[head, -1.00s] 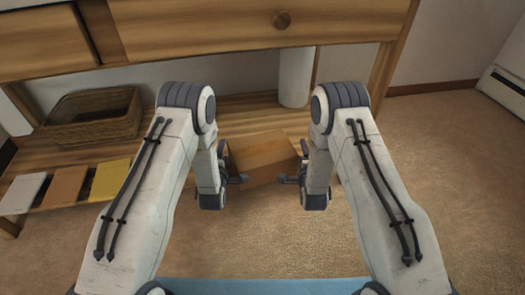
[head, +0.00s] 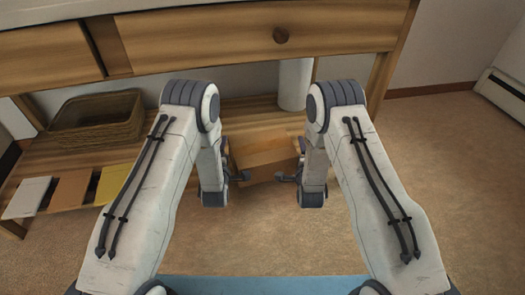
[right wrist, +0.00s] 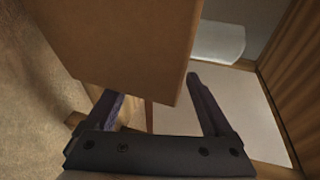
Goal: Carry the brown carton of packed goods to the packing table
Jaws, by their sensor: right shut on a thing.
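The brown carton (head: 264,158) is between my two grippers in the head view, in front of the low shelf and slightly tilted. My right gripper (head: 289,164) is shut on its right side; the right wrist view shows the carton (right wrist: 120,45) between the fingers (right wrist: 155,92). My left gripper (head: 236,162) is at the carton's left side, one finger in front of it; its grip is partly hidden. I cannot tell whether the wooden table with drawers (head: 200,40) is the packing table.
A low wooden shelf (head: 150,150) under the table holds a wicker basket (head: 98,120), several flat white, brown and yellow items and a white cylinder (head: 295,85). Open carpet (head: 450,160) lies to the right. A white heater (head: 507,90) is at the right wall.

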